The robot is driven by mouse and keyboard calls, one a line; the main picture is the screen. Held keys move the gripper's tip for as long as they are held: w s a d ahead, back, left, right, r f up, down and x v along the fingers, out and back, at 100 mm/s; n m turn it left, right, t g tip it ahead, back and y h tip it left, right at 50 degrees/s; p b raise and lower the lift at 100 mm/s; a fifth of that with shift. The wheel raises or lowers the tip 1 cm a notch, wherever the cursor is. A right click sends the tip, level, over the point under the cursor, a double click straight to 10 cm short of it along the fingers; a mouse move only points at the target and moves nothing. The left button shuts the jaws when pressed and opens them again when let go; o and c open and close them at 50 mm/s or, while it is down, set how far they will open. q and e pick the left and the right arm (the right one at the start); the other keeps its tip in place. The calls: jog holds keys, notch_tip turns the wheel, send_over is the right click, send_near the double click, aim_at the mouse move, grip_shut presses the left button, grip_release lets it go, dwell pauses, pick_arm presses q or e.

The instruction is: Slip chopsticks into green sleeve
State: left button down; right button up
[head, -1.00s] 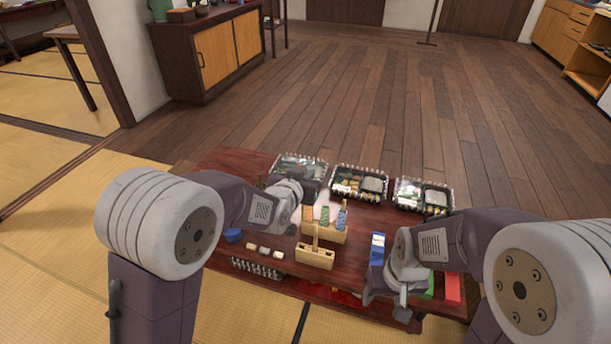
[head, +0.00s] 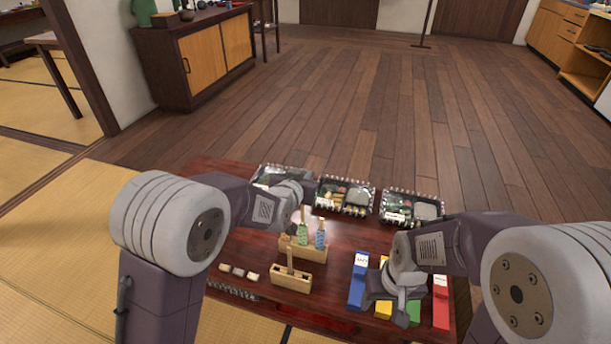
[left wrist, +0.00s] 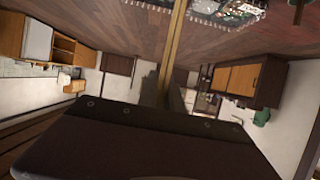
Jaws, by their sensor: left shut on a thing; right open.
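A green patterned sleeve (head: 304,236) stands upright in a wooden stand (head: 304,252) on the low table. My left gripper (head: 305,192) is shut on the chopsticks (left wrist: 172,50), a tan pair running up from the jaws in the left wrist view. In the head view it is over the stand's back side, and a thin pale length (head: 303,213) shows just above the green sleeve. I cannot tell whether the tips are inside. My right gripper (head: 388,306) is open over the packets at the right.
A second wooden stand (head: 291,280) with an upright stick is in front. Blue (head: 358,280), yellow (head: 383,309), green (head: 412,314) and red (head: 441,302) packets lie at right. Bento boxes (head: 344,195) line the back.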

jog(key=shift+f+b, duration=0.4)
dwell(1.6)
jog(key=shift+f+b, duration=0.5)
jog(key=shift+f, duration=0.05)
jog(key=shift+f, duration=0.1)
jog(key=shift+f+b, duration=0.65)
jog(key=shift+b, duration=0.1)
dwell(0.4)
jog(key=shift+f+b, duration=0.8)
jog(key=shift+f+b, duration=0.8)
